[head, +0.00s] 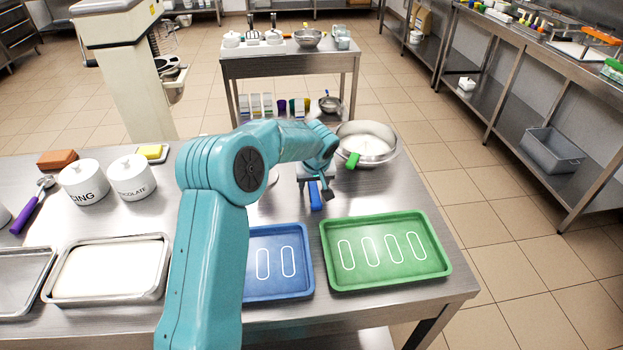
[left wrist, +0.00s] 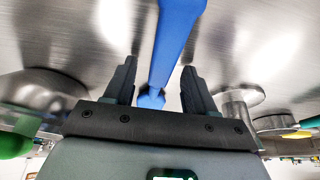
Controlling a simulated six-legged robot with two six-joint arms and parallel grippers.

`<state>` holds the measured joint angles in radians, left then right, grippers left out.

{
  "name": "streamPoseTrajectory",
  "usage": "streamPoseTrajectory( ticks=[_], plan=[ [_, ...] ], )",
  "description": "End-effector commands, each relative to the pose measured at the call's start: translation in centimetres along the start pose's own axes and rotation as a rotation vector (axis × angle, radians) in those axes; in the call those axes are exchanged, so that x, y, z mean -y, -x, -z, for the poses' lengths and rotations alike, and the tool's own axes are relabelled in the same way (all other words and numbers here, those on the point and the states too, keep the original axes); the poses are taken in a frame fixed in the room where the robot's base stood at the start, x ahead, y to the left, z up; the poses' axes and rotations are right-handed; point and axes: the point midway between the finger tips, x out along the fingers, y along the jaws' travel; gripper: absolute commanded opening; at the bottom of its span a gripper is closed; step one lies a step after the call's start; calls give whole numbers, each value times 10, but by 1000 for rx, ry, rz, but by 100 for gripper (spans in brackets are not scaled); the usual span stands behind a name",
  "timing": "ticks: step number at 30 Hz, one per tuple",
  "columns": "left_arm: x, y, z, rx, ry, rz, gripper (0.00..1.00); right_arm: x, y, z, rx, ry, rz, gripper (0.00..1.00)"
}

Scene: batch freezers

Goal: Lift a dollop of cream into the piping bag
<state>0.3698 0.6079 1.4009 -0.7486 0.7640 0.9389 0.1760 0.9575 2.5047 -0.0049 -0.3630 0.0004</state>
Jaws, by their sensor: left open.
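My left gripper (head: 318,188) is open above the metal table, just left of a steel bowl (head: 396,158). White cream (head: 368,146) lies in the bowl, and a green handle (head: 353,160) leans out over its near rim. A blue handle-like tool (head: 315,199) is under my gripper. In the left wrist view the blue tool (left wrist: 174,42) runs between the two spread fingers (left wrist: 157,80); I cannot tell whether they touch it. I cannot make out a piping bag. My arm hides part of the table. My right gripper is not in view.
A blue tray (head: 278,290) and a green tray (head: 449,272), both with white oval outlines, lie in front. A metal tray with white content (head: 160,291), white tubs (head: 83,187) and a purple-handled scoop (head: 32,210) are at left. The table's right edge is near the green tray.

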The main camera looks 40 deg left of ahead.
Motion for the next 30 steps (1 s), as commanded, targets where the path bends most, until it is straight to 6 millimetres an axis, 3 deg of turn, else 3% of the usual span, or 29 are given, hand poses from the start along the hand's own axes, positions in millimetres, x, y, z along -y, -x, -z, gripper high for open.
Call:
streamPoseTrajectory(
  ticks=[5,10,11,23,30],
  plan=[
    [0,-2,-1,0,0,0,55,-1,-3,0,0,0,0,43],
    [0,-1,0,0,0,0,3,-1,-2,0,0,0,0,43],
    [0,-1,0,0,0,0,0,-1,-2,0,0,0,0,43],
    [0,3,1,-1,0,0,0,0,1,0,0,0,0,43],
    [-1,40,18,-6,3,-3,0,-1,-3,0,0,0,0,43]
  ],
)
